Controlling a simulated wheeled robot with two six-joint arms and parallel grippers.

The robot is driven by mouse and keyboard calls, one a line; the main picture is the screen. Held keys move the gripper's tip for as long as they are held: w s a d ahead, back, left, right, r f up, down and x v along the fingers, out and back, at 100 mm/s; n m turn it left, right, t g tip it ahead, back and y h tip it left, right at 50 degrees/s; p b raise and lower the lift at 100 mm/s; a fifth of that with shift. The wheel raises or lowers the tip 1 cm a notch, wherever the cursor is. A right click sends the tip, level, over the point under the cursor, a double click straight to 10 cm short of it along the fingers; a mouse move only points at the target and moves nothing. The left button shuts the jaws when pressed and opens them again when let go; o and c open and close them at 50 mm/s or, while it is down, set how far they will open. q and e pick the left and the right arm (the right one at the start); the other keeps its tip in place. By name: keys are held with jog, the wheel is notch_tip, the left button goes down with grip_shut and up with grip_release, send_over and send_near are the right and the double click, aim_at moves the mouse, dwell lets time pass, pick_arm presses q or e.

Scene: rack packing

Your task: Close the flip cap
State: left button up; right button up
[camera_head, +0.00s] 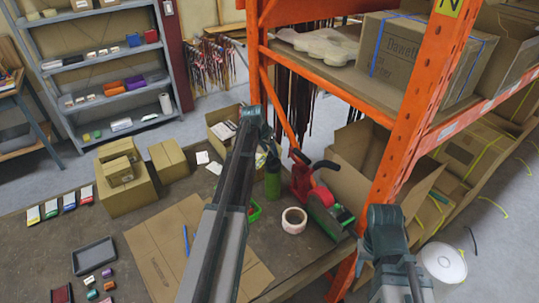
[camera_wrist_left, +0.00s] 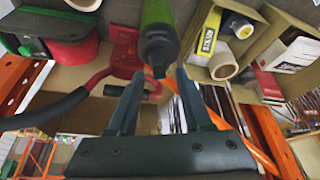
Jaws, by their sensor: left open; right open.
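A green bottle (camera_head: 272,181) stands upright on the table, in front of my left gripper (camera_head: 270,147). In the left wrist view the bottle (camera_wrist_left: 158,12) comes in from the top edge, with its dark cap (camera_wrist_left: 158,45) towards my fingers. My left gripper (camera_wrist_left: 159,78) is open, its two fingertips apart on either side of a narrow dark part at the cap's end. I cannot tell whether they touch it or how the cap's lid stands. Part of my right arm shows at the lower right in the head view, but its gripper does not.
A red tape dispenser (camera_head: 325,205) and a tape roll (camera_head: 294,220) stand right of the bottle. An open carton (camera_head: 222,130) is behind it. A flat cardboard sheet (camera_head: 165,245) lies at front left. The orange rack post (camera_head: 400,150) rises at the right.

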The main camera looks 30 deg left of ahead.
pick_arm(q)
grip_shut()
